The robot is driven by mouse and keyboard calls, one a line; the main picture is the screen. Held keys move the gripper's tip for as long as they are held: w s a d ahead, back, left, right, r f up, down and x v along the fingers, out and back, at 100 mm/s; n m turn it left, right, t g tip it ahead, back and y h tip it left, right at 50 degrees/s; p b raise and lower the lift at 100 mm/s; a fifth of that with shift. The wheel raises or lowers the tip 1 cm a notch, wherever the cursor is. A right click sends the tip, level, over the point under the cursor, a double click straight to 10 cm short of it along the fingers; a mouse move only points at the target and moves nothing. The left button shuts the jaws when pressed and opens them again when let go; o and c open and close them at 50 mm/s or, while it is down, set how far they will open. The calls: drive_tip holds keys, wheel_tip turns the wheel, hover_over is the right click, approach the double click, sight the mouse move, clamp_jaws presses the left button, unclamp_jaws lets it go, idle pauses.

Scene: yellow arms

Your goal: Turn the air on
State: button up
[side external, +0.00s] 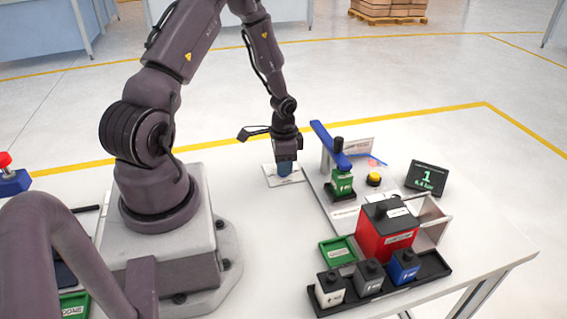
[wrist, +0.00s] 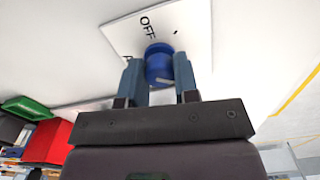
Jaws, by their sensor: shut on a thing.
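A blue round knob (wrist: 158,66) stands on a white plate (wrist: 190,22) marked "OFF"; other lettering on the plate is mostly hidden by my gripper. My gripper (wrist: 160,80) has one finger on each side of the knob and is shut on it. A pale pointer line on the knob points to the right in the wrist view. In the side view my gripper (side external: 286,168) points straight down over the white plate (side external: 270,182), and the fingers hide most of the knob.
Right of the plate is a fixture with a blue lever (side external: 330,145), a green block (side external: 341,184) and a yellow button (side external: 374,179). A small display (side external: 427,178) reads 1. A red box (side external: 385,235), a green tray (side external: 338,251) and a black tray with several blocks (side external: 437,267) stand nearer.

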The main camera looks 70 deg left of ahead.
drive_tip(key=shift+m, duration=0.7)
drive_tip(key=o, duration=0.9)
wheel_tip(320, 180, up, 13)
drive_tip(key=shift+r, duration=0.1)
idle(0.3)
